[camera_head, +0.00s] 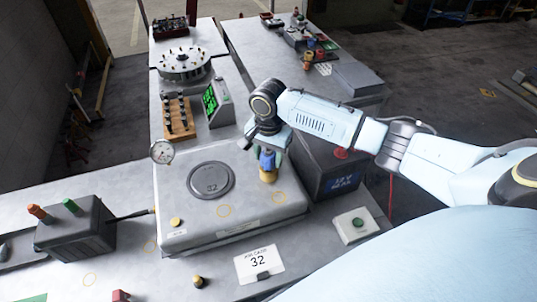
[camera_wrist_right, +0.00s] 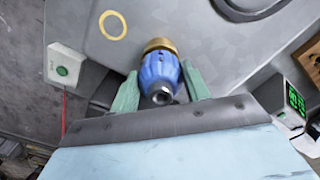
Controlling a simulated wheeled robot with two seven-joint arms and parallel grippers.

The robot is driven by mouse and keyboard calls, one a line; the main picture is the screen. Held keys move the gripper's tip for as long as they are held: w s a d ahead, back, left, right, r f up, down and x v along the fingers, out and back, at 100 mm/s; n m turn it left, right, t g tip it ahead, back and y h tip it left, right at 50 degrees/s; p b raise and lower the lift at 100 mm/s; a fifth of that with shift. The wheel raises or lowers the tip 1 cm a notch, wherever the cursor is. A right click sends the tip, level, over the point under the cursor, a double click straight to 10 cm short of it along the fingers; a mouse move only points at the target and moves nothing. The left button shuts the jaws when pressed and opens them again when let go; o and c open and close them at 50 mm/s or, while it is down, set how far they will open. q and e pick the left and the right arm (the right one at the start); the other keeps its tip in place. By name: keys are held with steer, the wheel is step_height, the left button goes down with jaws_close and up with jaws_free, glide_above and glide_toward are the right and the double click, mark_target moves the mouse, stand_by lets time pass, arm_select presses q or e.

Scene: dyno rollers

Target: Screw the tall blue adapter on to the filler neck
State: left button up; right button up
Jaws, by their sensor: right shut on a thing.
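The tall blue adapter (camera_head: 267,160) is in my right gripper, over the right part of the grey raised plate (camera_head: 240,222). In the right wrist view the blue adapter (camera_wrist_right: 160,78) sits between the two green fingers of my right gripper (camera_wrist_right: 160,90). A brass piece (camera_head: 268,177) shows at the adapter's lower end; it also shows in the right wrist view (camera_wrist_right: 159,45). I cannot tell whether this brass piece is the filler neck or part of the adapter, nor whether it touches the plate. My left gripper is not in view.
A round dark disc marked 32 (camera_head: 211,181) lies on the plate. A dial gauge (camera_head: 163,152) stands at its left edge. A dark 12 V box (camera_head: 335,178) and a green-button box (camera_head: 357,225) stand to the right.

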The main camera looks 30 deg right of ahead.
steer(key=shift+f, duration=0.45)
stand_by(0.3)
steer(key=m, duration=0.5)
steer(key=shift+m, duration=0.3)
steer(key=m, duration=1)
steer(key=shift+a+f, duration=0.1)
steer(key=m, duration=0.3)
steer(key=shift+m, duration=0.4)
steer(key=m, duration=0.5)
steer(key=shift+w, duration=0.1)
steer(key=shift+m, duration=0.5)
